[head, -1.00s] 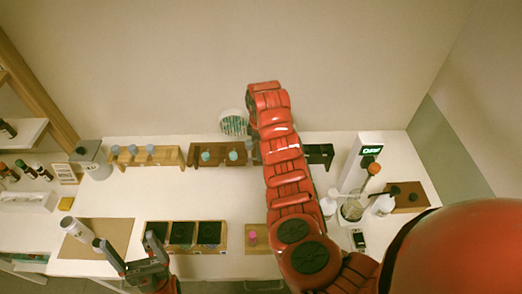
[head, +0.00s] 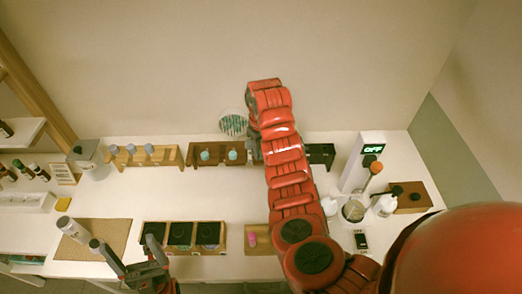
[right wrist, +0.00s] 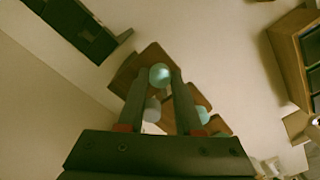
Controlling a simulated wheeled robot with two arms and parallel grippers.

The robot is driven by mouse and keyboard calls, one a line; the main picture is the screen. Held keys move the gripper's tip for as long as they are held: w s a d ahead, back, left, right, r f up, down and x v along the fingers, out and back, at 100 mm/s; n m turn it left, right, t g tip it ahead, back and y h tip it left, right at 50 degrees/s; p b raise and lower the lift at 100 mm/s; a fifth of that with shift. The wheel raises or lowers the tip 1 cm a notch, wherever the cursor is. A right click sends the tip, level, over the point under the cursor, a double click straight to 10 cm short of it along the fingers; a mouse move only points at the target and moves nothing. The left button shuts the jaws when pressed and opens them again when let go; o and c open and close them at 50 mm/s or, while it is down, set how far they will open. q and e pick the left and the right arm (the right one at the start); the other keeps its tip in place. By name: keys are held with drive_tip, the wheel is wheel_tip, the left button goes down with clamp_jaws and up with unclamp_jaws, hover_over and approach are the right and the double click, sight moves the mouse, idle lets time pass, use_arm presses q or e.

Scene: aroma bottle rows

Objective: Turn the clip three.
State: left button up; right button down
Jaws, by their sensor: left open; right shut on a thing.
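The dark brown rack (head: 218,163) stands at the back of the table, with two teal-topped pieces (head: 205,155) showing in the head view. My right arm covers its right end. My right gripper (head: 254,151) is over that end. In the right wrist view its fingers (right wrist: 158,78) close around a teal round-topped piece (right wrist: 160,74); how far this piece sits in the rack is hidden. Other round tops (right wrist: 203,115) show beyond the fingers. My left gripper (head: 124,245) is open and empty near the front left edge. No label marks clip three.
A light wooden rack (head: 165,157) is left of the dark one. A tray of black-topped blocks (head: 183,247) and a small wooden block with a pink piece (head: 252,238) are in front. A device reading OFF (head: 372,140) and bottles stand right. White table between racks and tray is clear.

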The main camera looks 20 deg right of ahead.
sight(261, 152)
drive_tip(key=m, duration=0.5)
drive_tip(key=shift+m, duration=0.3)
drive_tip(key=m, duration=0.5)
drive_tip(key=shift+m+b, duration=0.35)
drive_tip(key=shift+m, duration=0.05)
drive_tip(key=shift+w+r, duration=0.1)
drive_tip(key=c, duration=0.6)
unclamp_jaws()
wheel_tip(261, 152, up, 17)
drive_tip(key=shift+r+b, duration=0.15)
drive_tip(key=shift+b, duration=0.9)
